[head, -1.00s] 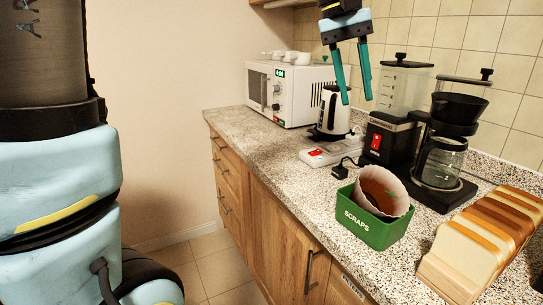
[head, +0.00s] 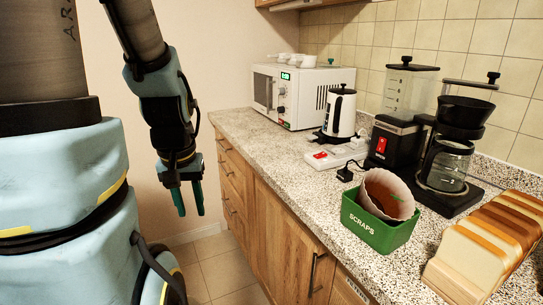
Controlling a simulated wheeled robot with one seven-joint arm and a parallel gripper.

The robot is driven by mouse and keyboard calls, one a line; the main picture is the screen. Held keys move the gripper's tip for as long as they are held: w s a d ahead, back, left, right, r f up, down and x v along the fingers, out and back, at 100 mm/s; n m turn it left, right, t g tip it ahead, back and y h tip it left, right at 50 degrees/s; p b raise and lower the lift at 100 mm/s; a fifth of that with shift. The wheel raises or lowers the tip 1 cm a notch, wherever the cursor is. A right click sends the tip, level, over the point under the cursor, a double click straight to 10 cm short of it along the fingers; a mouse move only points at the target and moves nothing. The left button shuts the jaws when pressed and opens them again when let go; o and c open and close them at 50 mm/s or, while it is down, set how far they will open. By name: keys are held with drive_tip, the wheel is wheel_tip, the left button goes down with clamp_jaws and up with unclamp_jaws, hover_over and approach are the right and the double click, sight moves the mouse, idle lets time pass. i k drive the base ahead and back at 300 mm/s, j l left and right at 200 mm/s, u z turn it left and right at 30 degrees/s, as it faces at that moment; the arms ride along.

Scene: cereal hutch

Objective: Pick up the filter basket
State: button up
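The filter basket (head: 465,109) is a black cone-shaped holder seated in the coffee maker (head: 448,200) at the right of the counter. It sits above the glass carafe (head: 446,163).
A green SCRAPS bin (head: 372,232) holding a used paper filter (head: 388,194) stands in front of the coffee maker. Sliced bread (head: 490,240) lies at right. A tank-topped black appliance (head: 399,125), kettle (head: 339,112), power strip (head: 335,154) and microwave (head: 297,92) stand along the counter.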

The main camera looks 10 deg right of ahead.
sight(463, 113)
drive_tip(key=z, duration=1.4)
